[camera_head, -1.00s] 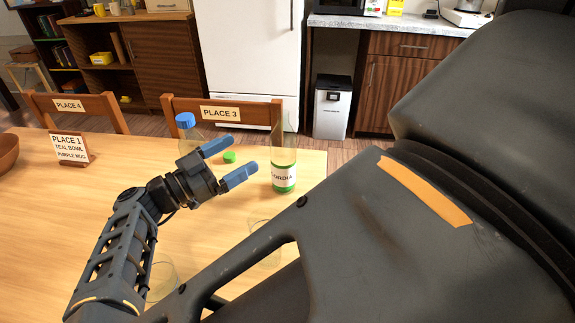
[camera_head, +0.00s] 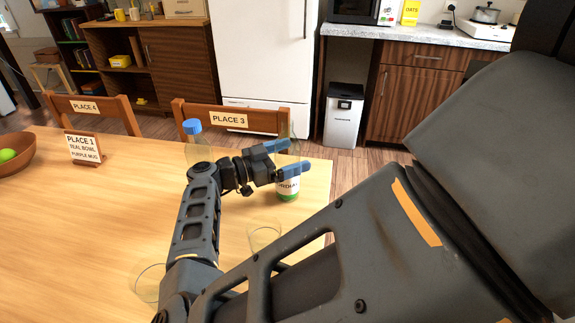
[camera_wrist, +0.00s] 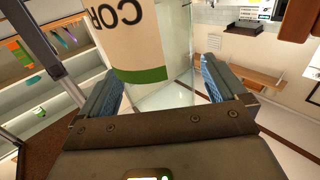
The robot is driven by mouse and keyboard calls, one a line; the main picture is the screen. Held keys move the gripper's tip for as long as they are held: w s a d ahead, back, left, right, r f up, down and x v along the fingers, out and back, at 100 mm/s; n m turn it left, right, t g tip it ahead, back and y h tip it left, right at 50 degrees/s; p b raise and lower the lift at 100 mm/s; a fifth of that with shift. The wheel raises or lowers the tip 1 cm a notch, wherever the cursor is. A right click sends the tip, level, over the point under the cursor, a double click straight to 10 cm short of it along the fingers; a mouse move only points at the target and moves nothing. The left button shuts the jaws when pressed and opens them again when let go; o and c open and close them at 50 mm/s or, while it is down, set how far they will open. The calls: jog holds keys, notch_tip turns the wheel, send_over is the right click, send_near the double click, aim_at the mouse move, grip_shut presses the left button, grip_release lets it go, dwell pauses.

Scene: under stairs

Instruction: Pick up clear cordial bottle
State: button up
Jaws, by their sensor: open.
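The clear cordial bottle (camera_head: 288,194) stands upright near the table's right edge, with a white label and a green band low on it. Its upper part is very faint and partly behind my fingers. My gripper (camera_head: 285,160) is open, with its blue fingertips at the bottle just above the label. In the wrist view the bottle's label (camera_wrist: 135,38) shows large beyond the fingers of my gripper (camera_wrist: 160,82), nearer the left finger. I cannot tell whether a finger touches the bottle.
A blue-capped clear bottle (camera_head: 193,128) stands behind my forearm. Clear glasses (camera_head: 264,236) (camera_head: 148,284) stand nearer on the table (camera_head: 90,220). A place card (camera_head: 84,149) and a bowl (camera_head: 22,165) are at left. A chair (camera_head: 228,120) is behind the bottles.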

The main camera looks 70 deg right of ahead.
jog(key=shift+s+d, duration=0.3)
jog(key=c, duration=1.1)
jog(key=shift+r, duration=0.1)
